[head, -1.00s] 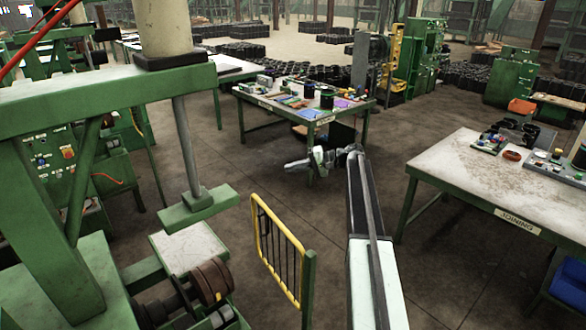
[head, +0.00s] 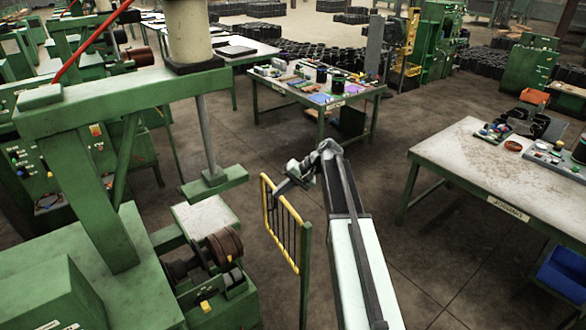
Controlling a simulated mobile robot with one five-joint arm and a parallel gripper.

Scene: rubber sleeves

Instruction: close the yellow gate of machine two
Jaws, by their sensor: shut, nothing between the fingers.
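The yellow gate (head: 284,224) is a yellow frame with dark vertical bars, fixed to a green post (head: 305,276). It stands to the right of the green press machine (head: 118,152), with its free end pointing away from me. My gripper (head: 281,187) is at the end of my arm, beside the gate's far upper end. It is shut and empty. It appears very close to the gate's top rail; I cannot tell if it touches. The gate stands swung out from the front of the machine. No number shows on the machine.
A brown roller (head: 224,246) and a pale plate (head: 203,217) sit on the machine, left of the gate. A cluttered joining table (head: 270,92) stands behind. Another table (head: 450,165) is at the right. The floor between them is clear.

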